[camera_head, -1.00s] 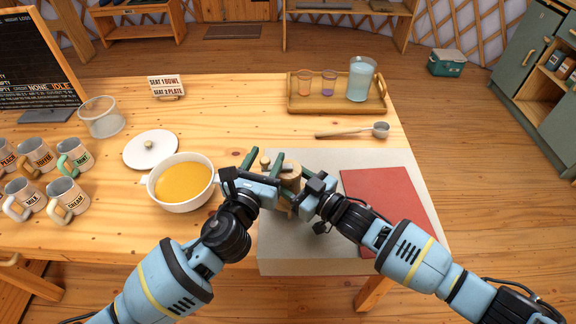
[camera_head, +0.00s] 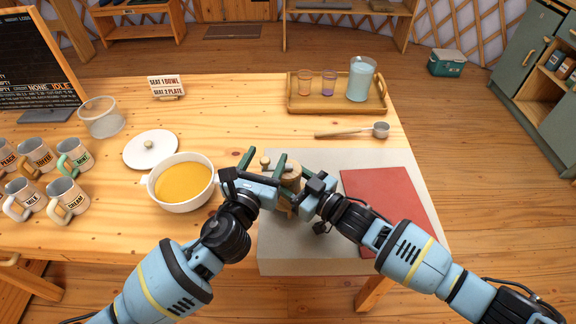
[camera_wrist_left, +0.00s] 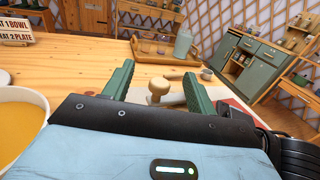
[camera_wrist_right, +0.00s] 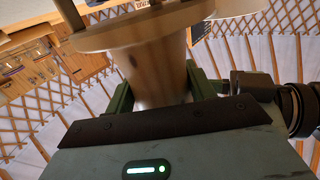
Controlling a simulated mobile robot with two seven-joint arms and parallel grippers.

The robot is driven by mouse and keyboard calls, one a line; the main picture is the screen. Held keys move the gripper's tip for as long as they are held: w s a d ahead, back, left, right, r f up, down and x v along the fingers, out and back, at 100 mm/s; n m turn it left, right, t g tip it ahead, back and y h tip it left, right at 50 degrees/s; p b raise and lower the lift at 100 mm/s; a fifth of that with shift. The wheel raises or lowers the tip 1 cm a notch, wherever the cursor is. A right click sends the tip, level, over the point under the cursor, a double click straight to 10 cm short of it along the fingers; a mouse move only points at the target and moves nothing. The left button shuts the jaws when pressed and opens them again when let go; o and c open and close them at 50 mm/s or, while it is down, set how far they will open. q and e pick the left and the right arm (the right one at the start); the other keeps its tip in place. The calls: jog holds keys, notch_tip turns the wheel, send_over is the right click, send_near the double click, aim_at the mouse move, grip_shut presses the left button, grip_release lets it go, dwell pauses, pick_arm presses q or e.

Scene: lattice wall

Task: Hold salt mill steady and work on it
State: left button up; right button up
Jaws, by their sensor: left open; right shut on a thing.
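The wooden salt mill (camera_head: 292,174) is on the near right part of the table, partly hidden by my grippers. Its round pale knob (camera_wrist_left: 158,88) stands between the two green fingers of my left gripper (camera_wrist_left: 160,78), with gaps on both sides. My left gripper (camera_head: 264,161) is open in the head view. My right gripper (camera_wrist_right: 160,82) is shut on the mill's body (camera_wrist_right: 155,62), just beside its wide round part. The fingertips of the right gripper are mostly hidden in the head view.
A pot of yellow soup (camera_head: 184,182) stands close to the left of my left gripper. A grey mat (camera_head: 300,240) and a red mat (camera_head: 385,205) lie at the right. A ladle (camera_head: 355,132) and a tray (camera_head: 337,107) with cups and a jug are behind.

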pick_arm(q)
jog(key=shift+v, duration=3.5)
jog(key=shift+w, duration=0.1)
jog(key=c, duration=0.3)
jog(key=w+d+m+g+h, duration=0.1)
jog(key=w, duration=0.1)
jog(key=w+r+g+h, duration=0.1)
jog(key=w+g, duration=0.1)
jog(key=w+d+r+m+g+h, duration=0.1)
jog(key=w, duration=0.2)
jog(key=shift+d+r+m, duration=0.2)
jog(key=shift+d+m, duration=0.1)
jog(key=shift+d, duration=0.05)
jog(key=shift+c, duration=0.2)
jog(key=shift+w+g, duration=0.2)
jog(key=shift+g, duration=0.3)
jog(key=shift+f+m+g, duration=0.3)
jog(key=shift+m, duration=0.2)
jog(key=shift+s+a+f+m+g, duration=0.15)
jog(key=shift+s+f+m+g, duration=0.05)
jog(key=shift+f+g, duration=0.2)
jog(key=shift+s+a+f+m+g, duration=0.1)
jog(key=shift+s+f+m+g, duration=0.15)
jog(key=shift+f, duration=0.25)
